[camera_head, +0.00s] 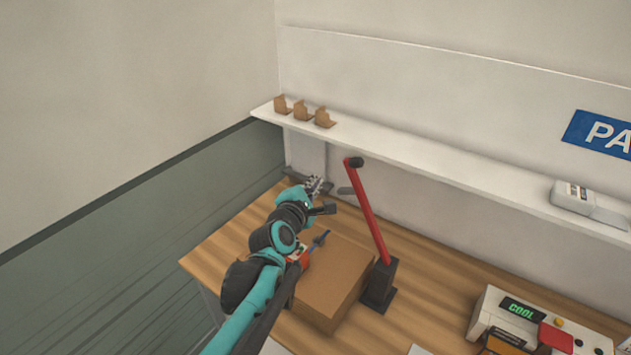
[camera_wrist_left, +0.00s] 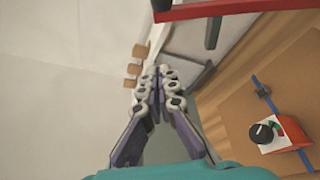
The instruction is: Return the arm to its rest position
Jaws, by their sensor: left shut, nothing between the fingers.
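My left arm, teal and black, reaches in from the bottom left of the head view over the wooden table (camera_head: 225,262). My left gripper (camera_head: 316,184) is shut and empty, near the back left corner of the table below the shelf. In the left wrist view its fingers (camera_wrist_left: 157,78) are together with nothing between them. A cardboard box (camera_head: 338,280) sits on the table beside and partly behind the arm. A blue strap with a red device and black knob (camera_wrist_left: 275,135) lies on the box in the wrist view. My right gripper is not in view.
A red lever (camera_head: 368,212) on a black base stands right of the box, close to my arm. A white shelf (camera_head: 420,167) runs along the wall with several brown brackets (camera_head: 303,112). A machine with a green "COOL" display (camera_head: 521,309) stands at the lower right.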

